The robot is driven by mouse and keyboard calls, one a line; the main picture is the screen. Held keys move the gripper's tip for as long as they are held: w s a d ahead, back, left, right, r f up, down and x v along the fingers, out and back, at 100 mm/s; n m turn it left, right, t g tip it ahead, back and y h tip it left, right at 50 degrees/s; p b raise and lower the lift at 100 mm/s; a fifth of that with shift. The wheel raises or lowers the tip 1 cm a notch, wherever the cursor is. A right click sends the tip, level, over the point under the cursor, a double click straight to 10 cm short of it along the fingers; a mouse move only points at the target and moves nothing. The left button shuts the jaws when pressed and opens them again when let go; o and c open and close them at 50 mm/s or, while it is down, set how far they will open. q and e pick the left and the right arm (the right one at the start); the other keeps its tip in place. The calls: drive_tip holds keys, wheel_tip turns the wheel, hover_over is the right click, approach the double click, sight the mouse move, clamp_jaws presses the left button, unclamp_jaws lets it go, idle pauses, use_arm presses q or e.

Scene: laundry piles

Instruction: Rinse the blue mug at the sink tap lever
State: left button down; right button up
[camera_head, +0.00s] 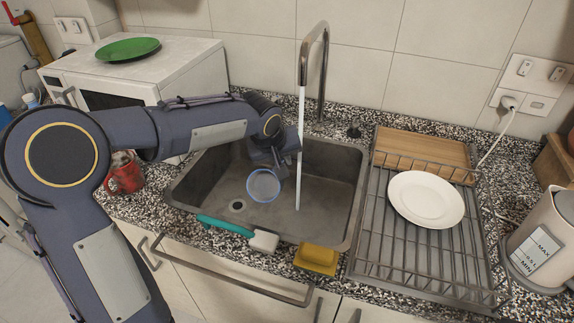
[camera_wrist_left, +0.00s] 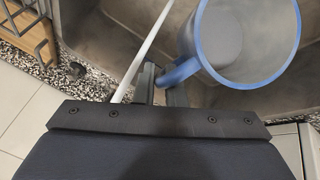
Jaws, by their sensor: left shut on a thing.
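The blue mug (camera_head: 263,186) is over the sink basin (camera_head: 330,170), its open mouth toward the head camera. My left gripper (camera_head: 277,160) is shut on the mug's handle, which also shows between the fingers in the left wrist view, beside the mug's rim (camera_wrist_left: 262,82). A white stream of water (camera_head: 299,150) falls from the tall tap (camera_head: 323,60) into the basin, just right of the mug and apart from it in the head view. The small dark lever (camera_head: 354,131) stands behind the basin, right of the tap. My right gripper is not in view.
A dish rack (camera_head: 380,262) with a white plate (camera_head: 426,199) and a kettle (camera_head: 540,240) stand to the right. A teal brush (camera_head: 225,226) and a yellow sponge (camera_head: 317,258) lie on the front edge. A red mug (camera_head: 125,178) and a microwave (camera_head: 190,62) stand left.

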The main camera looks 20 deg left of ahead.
use_arm(q)
drive_tip(key=shift+r, duration=0.15)
drive_tip(key=shift+s+a+r+p, duration=0.25)
drive_tip(key=shift+s+a+r, duration=0.15)
drive_tip(key=shift+s+r, duration=0.3)
drive_tip(key=shift+s+a+r+p, duration=0.3)
drive_tip(key=shift+s+a+r, duration=0.2)
drive_tip(key=shift+s, duration=0.25)
drive_tip(key=shift+s+a+r+p, duration=0.25)
drive_tip(key=shift+s+a+r, duration=0.1)
drive_tip(key=shift+s+r, duration=0.4)
